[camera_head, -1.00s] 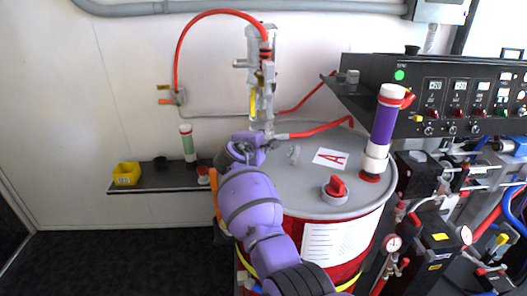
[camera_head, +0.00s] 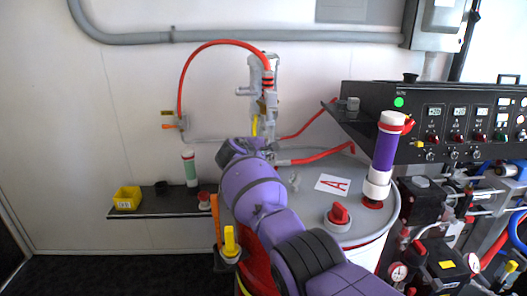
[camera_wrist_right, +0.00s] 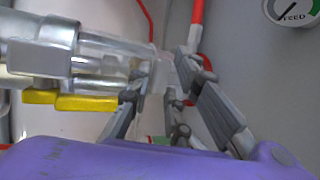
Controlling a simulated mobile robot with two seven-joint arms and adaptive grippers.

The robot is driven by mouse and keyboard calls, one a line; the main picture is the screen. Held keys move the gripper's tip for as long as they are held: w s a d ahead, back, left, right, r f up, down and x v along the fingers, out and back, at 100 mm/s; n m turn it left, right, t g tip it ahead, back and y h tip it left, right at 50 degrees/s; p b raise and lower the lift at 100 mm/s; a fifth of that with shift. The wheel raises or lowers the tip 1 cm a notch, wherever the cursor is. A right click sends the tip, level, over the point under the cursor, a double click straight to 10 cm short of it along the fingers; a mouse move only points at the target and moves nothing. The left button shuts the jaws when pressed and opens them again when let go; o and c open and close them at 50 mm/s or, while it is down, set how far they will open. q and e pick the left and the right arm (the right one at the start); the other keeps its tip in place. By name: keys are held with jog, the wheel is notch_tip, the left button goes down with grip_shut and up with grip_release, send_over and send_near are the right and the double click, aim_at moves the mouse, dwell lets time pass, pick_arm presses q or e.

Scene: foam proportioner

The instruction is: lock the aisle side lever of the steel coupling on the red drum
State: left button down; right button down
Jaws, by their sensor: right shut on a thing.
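The red drum (camera_head: 256,267) stands in the middle of the head view, with a grey lid (camera_head: 300,219) bearing a red-letter label and a red-handled cap. The steel coupling (camera_head: 269,157) sits at the lid's rear left, below a clear upright tube, and is partly hidden by my purple right hand. My right gripper (camera_head: 262,147) is at the coupling. In the right wrist view the right gripper (camera_wrist_right: 172,105) has its fingers around a small part, apparently the coupling's lever; its shape is mostly hidden. My left gripper is not in view.
A white and purple cylinder (camera_head: 384,157) stands on the lid's right. A black control panel (camera_head: 450,115) and pipework fill the right side. A shelf (camera_head: 148,211) with a yellow bin is at left. Red hoses (camera_head: 181,75) arch above the coupling. A yellow handle (camera_wrist_right: 72,100) lies close to the fingers.

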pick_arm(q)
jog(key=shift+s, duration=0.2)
pick_arm(e)
jog(key=r, duration=0.3)
jog(key=shift+w, duration=0.4)
jog(key=c, duration=1.9)
grip_release()
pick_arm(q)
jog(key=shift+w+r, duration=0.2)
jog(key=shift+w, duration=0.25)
pick_arm(e)
jog(key=shift+o, duration=0.3)
jog(key=shift+f, duration=0.2)
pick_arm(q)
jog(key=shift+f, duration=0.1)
pick_arm(e)
jog(key=shift+a, duration=0.1)
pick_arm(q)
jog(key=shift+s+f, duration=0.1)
pick_arm(e)
jog(key=f+v, duration=0.1)
jog(key=v, duration=0.6)
jog(key=shift+s, duration=0.45)
jog(key=shift+s+r, duration=0.1)
jog(key=shift+r, duration=0.05)
